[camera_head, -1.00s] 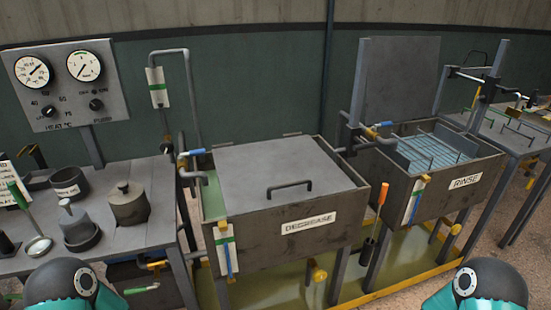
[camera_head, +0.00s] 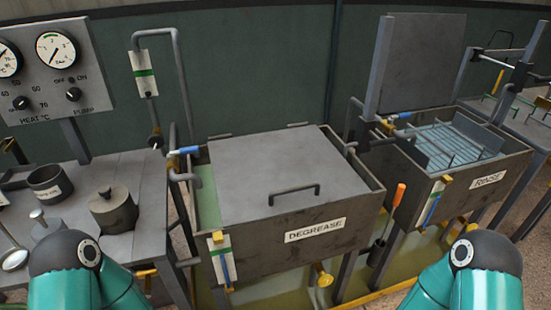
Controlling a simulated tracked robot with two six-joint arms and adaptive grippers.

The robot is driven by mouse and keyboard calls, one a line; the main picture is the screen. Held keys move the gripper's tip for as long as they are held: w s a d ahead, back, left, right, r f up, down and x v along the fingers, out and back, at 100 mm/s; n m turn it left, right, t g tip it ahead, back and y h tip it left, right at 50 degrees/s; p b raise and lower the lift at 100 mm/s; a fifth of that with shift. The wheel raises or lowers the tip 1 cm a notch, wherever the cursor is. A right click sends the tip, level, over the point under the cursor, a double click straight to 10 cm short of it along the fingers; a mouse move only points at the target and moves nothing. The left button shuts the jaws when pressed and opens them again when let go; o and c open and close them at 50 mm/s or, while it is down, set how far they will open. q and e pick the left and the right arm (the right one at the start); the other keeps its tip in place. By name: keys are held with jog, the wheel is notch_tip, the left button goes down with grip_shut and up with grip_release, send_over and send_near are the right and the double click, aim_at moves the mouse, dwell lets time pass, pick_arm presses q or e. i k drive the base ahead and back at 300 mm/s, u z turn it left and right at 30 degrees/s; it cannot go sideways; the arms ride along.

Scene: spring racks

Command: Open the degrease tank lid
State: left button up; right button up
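The degrease tank (camera_head: 265,247) stands in the middle of the view with a white DEGREASE label on its front. Its flat grey lid (camera_head: 255,170) lies shut over most of the top. A strip of greenish liquid shows along the left side. A dark bar handle (camera_head: 294,193) sits on the lid near its front edge. Two hinge pieces show along the lid's back edge. My two arms show at the bottom left and bottom right as teal and dark links. Neither gripper is in view.
The rinse tank (camera_head: 471,195) stands to the right, its lid (camera_head: 422,62) raised upright. An orange-handled tool (camera_head: 398,196) hangs between the tanks. A bench at left holds a lidded pot (camera_head: 113,210) and a dark cup (camera_head: 50,183). A gauge panel (camera_head: 50,65) stands behind it.

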aim_at(257, 177)
jog(key=z, duration=1.4)
jog(key=i, duration=0.15)
jog(key=u, duration=2.8)
jog(key=k, duration=1.25)
jog(key=z, duration=0.85)
jog(key=i, duration=1)
